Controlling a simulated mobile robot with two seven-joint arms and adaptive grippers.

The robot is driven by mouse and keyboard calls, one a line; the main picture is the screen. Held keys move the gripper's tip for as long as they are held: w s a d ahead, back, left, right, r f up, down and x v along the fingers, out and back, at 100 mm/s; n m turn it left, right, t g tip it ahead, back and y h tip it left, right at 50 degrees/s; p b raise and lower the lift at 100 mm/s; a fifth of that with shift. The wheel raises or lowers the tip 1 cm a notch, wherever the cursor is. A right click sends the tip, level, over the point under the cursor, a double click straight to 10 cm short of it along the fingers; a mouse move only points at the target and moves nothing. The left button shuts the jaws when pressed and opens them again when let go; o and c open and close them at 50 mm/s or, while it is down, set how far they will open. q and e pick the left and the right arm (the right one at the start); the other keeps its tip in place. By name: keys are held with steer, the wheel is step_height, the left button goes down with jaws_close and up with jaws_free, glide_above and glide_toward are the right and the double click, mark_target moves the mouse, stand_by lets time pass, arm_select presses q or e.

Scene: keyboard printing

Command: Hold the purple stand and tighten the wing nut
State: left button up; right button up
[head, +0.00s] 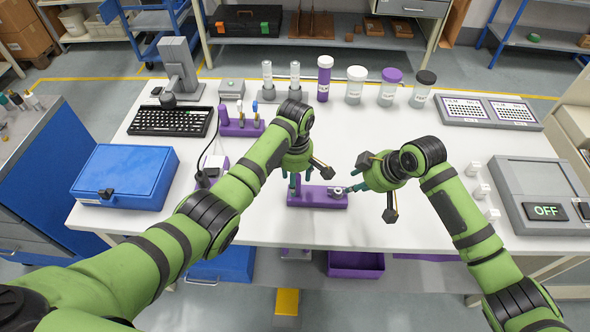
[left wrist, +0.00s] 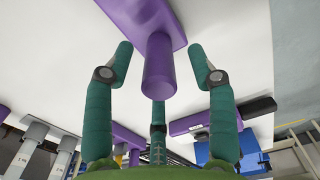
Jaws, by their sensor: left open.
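The purple stand (head: 318,202) lies on the white table near its front middle; its base (left wrist: 145,14) and upright post (left wrist: 158,70) show in the left wrist view. My left gripper (head: 301,179) is open, its teal fingers on both sides of the post with visible gaps; it also shows in the left wrist view (left wrist: 166,52). A small metallic wing nut (head: 338,191) sits at the right part of the stand. My right gripper (head: 350,189) has teal fingertips at or very near the nut; contact and finger opening cannot be made out.
A blue box (head: 125,177) and black keyboard (head: 171,121) are at the left.

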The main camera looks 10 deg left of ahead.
arm_select(q)
steer(key=shift+f, duration=1.75)
jaws_close()
jaws_free()
steer(key=shift+r, duration=0.1)
step_height(320, 180, up, 12)
steer(key=shift+f, duration=0.1)
